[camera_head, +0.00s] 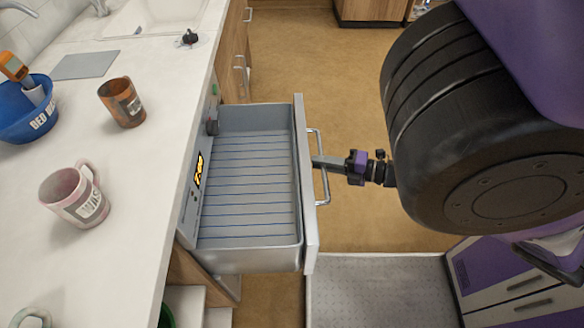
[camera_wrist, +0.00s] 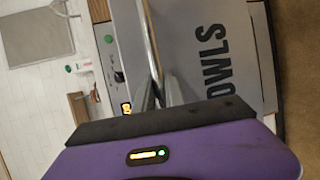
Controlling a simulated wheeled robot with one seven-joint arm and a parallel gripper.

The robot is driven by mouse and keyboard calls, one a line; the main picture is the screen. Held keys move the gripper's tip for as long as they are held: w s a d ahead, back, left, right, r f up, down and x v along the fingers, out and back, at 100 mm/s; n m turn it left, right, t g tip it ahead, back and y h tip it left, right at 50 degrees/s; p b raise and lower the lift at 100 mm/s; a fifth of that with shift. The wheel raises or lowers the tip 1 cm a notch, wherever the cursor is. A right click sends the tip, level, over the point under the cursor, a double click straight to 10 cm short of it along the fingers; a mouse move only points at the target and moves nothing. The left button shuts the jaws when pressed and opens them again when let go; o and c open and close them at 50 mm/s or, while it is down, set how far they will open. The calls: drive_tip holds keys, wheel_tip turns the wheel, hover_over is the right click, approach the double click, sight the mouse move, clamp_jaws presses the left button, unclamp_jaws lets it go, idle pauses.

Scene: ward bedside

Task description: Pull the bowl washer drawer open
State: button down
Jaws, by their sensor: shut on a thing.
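The bowl washer drawer (camera_head: 247,258) is pulled out from under the counter in the head view. Its grey inside with blue-lined slats is visible and looks empty. A bar handle (camera_head: 324,190) is fixed to its front panel (camera_head: 302,150). My gripper (camera_head: 322,162) is shut on the handle from the right side.
The counter (camera_head: 130,200) holds a pink mug (camera_head: 70,200), a brown mug (camera_head: 120,103) and a blue bowl (camera_head: 28,112) with a thermometer-like tool. A sink (camera_head: 150,15) is behind. Brown floor (camera_head: 310,60) lies open beyond the drawer. Cupboard handles (camera_head: 240,70) stick out behind it.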

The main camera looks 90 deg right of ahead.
drive_tip(key=s+b, duration=0.1)
drive_tip(key=s, duration=0.5)
drive_tip(key=shift+s+d+b, duration=0.25)
drive_tip(key=shift+s+b, duration=0.05)
drive_tip(key=shift+s, duration=0.05)
drive_tip(key=c, duration=1.7)
unclamp_jaws()
drive_tip(key=v, duration=0.7)
drive_tip(key=shift+s, duration=0.4)
drive_tip(key=shift+a, duration=0.2)
